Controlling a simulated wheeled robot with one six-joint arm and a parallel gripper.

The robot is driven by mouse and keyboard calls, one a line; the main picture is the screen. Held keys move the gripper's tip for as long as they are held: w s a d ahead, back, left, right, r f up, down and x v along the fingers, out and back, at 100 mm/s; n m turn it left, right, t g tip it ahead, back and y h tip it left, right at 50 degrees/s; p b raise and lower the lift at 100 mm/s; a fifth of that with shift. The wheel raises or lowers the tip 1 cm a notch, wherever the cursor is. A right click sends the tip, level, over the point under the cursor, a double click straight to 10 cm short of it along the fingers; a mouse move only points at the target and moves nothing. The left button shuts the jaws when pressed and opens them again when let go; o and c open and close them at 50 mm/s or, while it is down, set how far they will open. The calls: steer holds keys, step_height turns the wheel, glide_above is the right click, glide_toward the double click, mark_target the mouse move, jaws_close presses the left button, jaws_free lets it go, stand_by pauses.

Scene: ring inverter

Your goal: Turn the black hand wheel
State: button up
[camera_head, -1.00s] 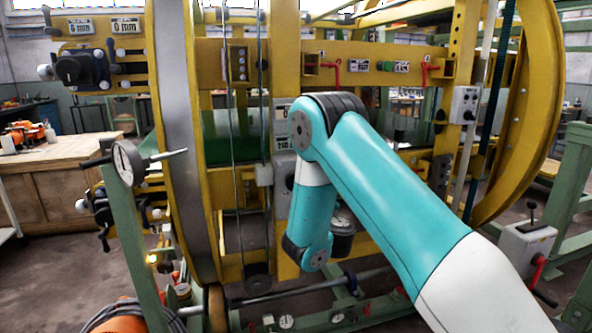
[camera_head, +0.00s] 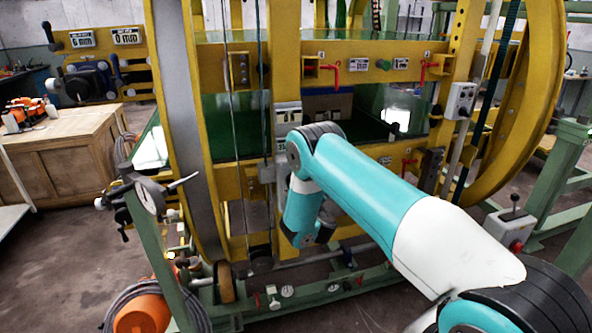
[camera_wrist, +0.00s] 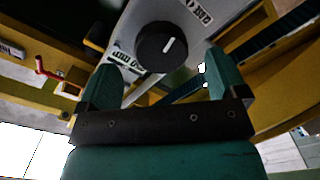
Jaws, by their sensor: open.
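In the wrist view a round black knob (camera_wrist: 160,46) with a white mark sits on a grey panel with printed labels. It looks like the black hand wheel, though I cannot be certain. My gripper (camera_wrist: 162,63) is open, its two green fingers well apart. The knob shows between and beyond the fingertips, with no visible contact. In the head view my arm ends low in front of the yellow frame. My gripper cannot be made out there, and I cannot pick out the same knob.
The yellow ring frame (camera_head: 230,170) stands close around my arm. A gauge with rods (camera_head: 148,196) juts out at the left. A grey box with a lever (camera_head: 509,229) stands at the right. A wooden bench (camera_head: 70,160) is at the far left, with bare floor before it.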

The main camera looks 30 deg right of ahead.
steer(key=shift+p+x, duration=1.85)
steer(key=shift+x, duration=0.75)
steer(key=c, duration=0.9)
